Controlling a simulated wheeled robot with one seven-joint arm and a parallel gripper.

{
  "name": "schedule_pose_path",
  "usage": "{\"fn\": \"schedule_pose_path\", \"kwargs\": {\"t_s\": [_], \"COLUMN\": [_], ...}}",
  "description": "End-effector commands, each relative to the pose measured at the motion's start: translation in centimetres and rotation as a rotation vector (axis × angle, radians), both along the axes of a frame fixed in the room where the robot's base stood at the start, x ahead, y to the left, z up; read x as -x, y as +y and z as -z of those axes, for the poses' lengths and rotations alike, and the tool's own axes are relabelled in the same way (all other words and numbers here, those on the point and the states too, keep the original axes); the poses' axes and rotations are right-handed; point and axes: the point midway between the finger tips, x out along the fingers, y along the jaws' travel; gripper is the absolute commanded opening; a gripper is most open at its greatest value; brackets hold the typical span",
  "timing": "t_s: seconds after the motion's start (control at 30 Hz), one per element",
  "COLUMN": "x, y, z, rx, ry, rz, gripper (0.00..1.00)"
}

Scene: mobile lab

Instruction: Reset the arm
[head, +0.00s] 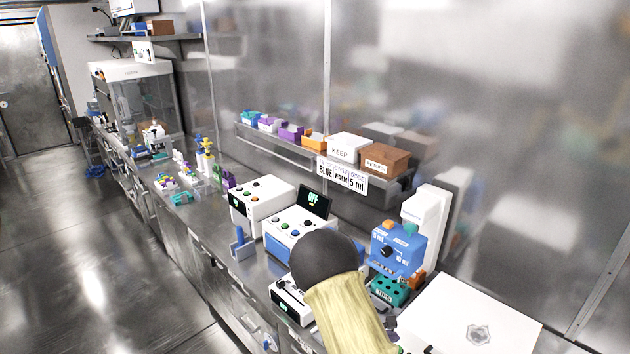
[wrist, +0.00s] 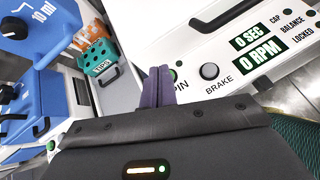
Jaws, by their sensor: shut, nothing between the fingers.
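My gripper (wrist: 161,85) shows in the wrist view. Its two dark purple fingers are together, with nothing between them. The fingertips appear over a white machine's front panel (wrist: 225,55), close to the SPIN label and left of the BRAKE button (wrist: 209,71). I cannot tell whether they touch the panel. In the head view my arm, with a dark round joint and a pale sleeve, reaches over the bench at the lower middle. It hides part of the bench, and my gripper cannot be made out there.
A blue dispenser (head: 392,249) stands behind a teal tube rack (head: 388,291); the rack also shows in the wrist view (wrist: 98,57). A white lidded machine (head: 480,318) is at right. White-and-blue devices (head: 288,236) stand left of my arm. A wall shelf holds KEEP (head: 348,148) and RETURN (head: 385,159) boxes.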

Motion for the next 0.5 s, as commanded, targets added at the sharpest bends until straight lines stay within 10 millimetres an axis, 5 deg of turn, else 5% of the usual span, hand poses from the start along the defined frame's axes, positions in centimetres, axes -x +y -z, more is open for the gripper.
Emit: {"fn": "schedule_pose_path", "kwargs": {"t_s": [0.27, 0.5], "x": [5.1, 10.8], "y": [-1.8, -1.2], "z": [-1.8, -3.5], "rx": [-0.215, -0.482], "ry": [-0.085, -0.196], "rz": [0.369, 0.766], "gripper": [0.0, 0.0]}}
